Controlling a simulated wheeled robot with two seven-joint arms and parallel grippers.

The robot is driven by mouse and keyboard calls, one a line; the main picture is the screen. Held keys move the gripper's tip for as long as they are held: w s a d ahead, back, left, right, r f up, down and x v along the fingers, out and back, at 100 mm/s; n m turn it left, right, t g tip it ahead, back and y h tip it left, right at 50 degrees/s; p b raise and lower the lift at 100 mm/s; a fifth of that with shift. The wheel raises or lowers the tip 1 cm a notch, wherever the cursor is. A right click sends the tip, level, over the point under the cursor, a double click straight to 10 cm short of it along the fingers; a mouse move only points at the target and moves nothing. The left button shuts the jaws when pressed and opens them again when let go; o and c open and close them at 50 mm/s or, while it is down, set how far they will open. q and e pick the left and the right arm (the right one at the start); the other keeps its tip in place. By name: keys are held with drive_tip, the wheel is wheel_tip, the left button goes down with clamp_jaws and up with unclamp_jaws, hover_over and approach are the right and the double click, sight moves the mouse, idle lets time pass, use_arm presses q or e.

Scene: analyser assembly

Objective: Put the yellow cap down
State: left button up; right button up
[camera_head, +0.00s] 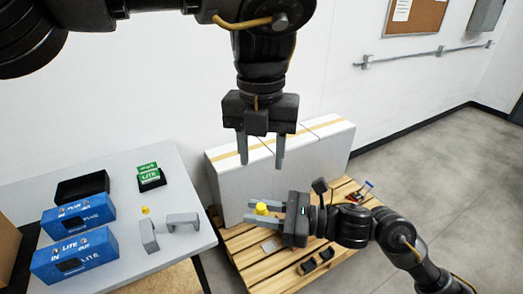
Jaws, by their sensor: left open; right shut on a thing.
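The yellow cap (262,208) is at the fingertips of my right gripper (256,213), which is shut on it. The gripper comes in from the right and holds the cap above the pallet side, in front of the white boxes. My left gripper (261,164) hangs pointing down above and behind it, open and empty. A second small yellow piece (145,210) lies on the grey-white table (190,180) at the left.
On the table stand blue boxes (75,258), a black tray (82,187), green boxes (149,177) and grey brackets (183,220). White boxes (315,155) with tape stand on a wooden pallet (262,275) holding small dark parts (308,266). The table's right front area is clear.

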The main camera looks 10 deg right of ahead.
sight(260, 205)
use_arm(q)
drive_tip(key=shift+a+f, duration=0.1)
drive_tip(key=shift+f, duration=5.85)
clamp_jaws()
use_arm(e)
drive_tip(key=o, duration=1)
drive_tip(key=shift+d, duration=0.1)
